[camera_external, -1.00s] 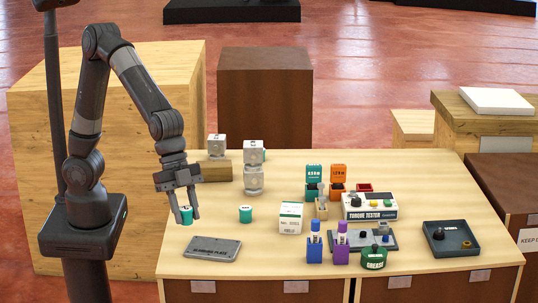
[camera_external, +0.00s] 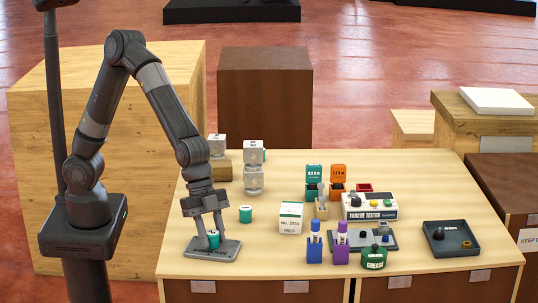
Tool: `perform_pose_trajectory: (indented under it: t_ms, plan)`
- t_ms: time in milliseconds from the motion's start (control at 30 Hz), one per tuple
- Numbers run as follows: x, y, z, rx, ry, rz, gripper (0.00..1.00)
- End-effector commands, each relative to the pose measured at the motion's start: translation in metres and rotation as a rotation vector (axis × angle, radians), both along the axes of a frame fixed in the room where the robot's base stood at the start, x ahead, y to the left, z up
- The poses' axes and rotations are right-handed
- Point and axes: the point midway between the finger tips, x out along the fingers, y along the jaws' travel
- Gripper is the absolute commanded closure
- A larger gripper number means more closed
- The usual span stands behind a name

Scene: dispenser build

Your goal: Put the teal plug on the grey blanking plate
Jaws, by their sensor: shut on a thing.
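The grey blanking plate (camera_external: 197,249) lies flat near the front left of the light wooden table. My gripper (camera_external: 213,239) points down over this plate and is shut on a teal plug (camera_external: 213,241). The plug is at the plate's surface or just above it; I cannot tell whether it touches.
To the right are a white and green box (camera_external: 290,217), a blue holder (camera_external: 314,250), a purple holder (camera_external: 341,250) and a green tin (camera_external: 373,258). Dispenser towers (camera_external: 253,172) stand behind. A dark tray (camera_external: 451,250) is at the far right.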

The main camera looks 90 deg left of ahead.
Motion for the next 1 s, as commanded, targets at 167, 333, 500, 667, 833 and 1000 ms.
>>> perform_pose_trajectory:
  t_ms: [167, 333, 500, 667, 833, 1000]
  plan:
    - [0.0, 0.0, -0.003, 0.0, 0.0, 0.0, 0.64]
    - [0.0, 0.0, -0.003, 0.0, 0.0, 0.0, 0.5]
    - [0.0, 0.0, -0.003, 0.0, 0.0, 0.0, 0.46]
    - [0.0, 0.0, -0.001, 0.0, 0.0, 0.0, 0.46]
    - [-0.002, 0.005, 0.015, -0.002, -0.003, 0.003, 0.46]
    - [-0.009, 0.017, 0.044, 0.0, -0.005, 0.005, 0.46]
